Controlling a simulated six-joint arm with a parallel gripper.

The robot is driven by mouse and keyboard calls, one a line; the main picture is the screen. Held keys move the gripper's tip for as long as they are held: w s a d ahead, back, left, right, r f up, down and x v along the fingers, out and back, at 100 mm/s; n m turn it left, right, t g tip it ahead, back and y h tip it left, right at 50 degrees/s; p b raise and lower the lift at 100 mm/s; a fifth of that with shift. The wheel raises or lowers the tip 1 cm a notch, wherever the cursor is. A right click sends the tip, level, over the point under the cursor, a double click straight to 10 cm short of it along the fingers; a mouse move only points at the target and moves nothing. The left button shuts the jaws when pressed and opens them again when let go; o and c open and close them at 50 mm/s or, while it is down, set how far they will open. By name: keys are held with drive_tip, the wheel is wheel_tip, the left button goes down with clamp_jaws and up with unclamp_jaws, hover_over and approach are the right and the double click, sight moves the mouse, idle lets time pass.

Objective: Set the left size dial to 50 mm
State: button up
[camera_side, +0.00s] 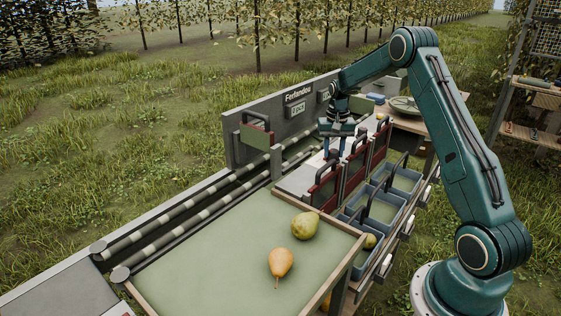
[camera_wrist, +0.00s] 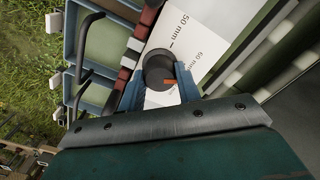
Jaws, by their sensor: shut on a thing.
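The size dial (camera_wrist: 159,68) is a dark round knob with an orange mark, on a white scale plate (camera_wrist: 196,32) in the wrist view. The plate reads "50 mm" at its top, beside a short line, with another printed figure to its right, too small to read surely. The orange mark sits at the knob's lower right, away from the "50 mm" line. My gripper (camera_wrist: 161,88) has its blue fingers on both sides of the knob, shut on it. In the side view my gripper (camera_side: 340,146) points down over the machine; the dial is hidden there.
Red-framed gates (camera_side: 325,190) with dark handles stand close to my gripper. Blue bins (camera_side: 372,212) lie to their right. A grey panel (camera_side: 262,131) rises behind.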

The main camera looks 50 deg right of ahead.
sight(333, 151)
drive_tip(key=n, duration=1.2)
drive_tip(key=shift+r+n, duration=0.1)
drive_tip(key=shift+n, duration=0.3)
drive_tip(key=o, duration=1)
drive_tip(key=shift+c, duration=0.2)
wheel_tip(333, 151, up, 14)
idle(0.5)
